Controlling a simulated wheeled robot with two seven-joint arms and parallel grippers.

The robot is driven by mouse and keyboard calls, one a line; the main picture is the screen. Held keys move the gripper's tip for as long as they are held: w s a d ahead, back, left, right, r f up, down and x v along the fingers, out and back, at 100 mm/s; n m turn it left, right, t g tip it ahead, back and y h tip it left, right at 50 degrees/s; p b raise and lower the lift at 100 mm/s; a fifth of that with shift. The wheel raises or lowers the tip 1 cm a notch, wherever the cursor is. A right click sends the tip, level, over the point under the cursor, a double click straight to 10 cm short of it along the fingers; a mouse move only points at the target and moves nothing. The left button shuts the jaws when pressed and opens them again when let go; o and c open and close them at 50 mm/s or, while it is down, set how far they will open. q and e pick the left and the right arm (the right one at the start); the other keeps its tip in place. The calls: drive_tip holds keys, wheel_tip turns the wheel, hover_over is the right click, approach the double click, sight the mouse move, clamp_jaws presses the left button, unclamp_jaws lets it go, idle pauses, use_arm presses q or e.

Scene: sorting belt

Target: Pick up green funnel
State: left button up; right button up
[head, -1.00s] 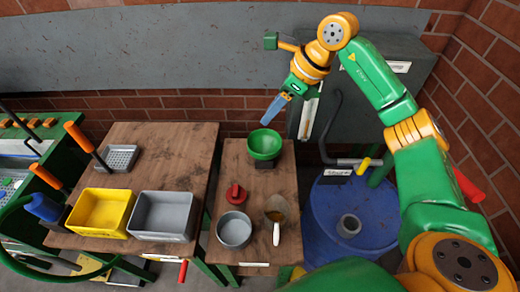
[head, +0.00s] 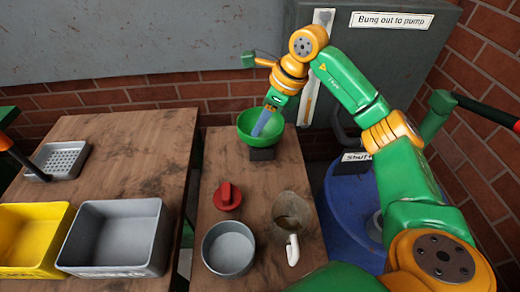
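The green funnel (head: 245,130) is a round, wide-mouthed green bowl shape, upright on a small dark block (head: 262,155) at the far end of the right-hand wooden table. My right gripper (head: 262,124) comes down from above with its blue fingers pointing into or over the funnel's mouth. The fingers overlap the funnel's inside in this view, and I cannot tell whether they touch it. They look nearly edge-on, so the gap between them does not show. My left gripper is not in view.
On the same table (head: 215,172) are a red knobbed object (head: 228,197), a grey round bowl (head: 228,249) and a strainer-like cup (head: 291,208) with a white handle. Yellow (head: 32,238) and grey (head: 118,238) bins stand on the left table. A blue drum (head: 348,215) stands right.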

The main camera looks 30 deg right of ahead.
drive_tip(key=x, duration=0.3)
drive_tip(key=p+x, duration=0.1)
drive_tip(key=x, duration=0.1)
drive_tip(key=shift+w+d+f, duration=0.1)
drive_tip(key=shift+d+f, duration=0.1)
drive_tip(key=shift+d, duration=0.05)
clamp_jaws()
drive_tip(key=shift+r, duration=0.1)
idle(0.9)
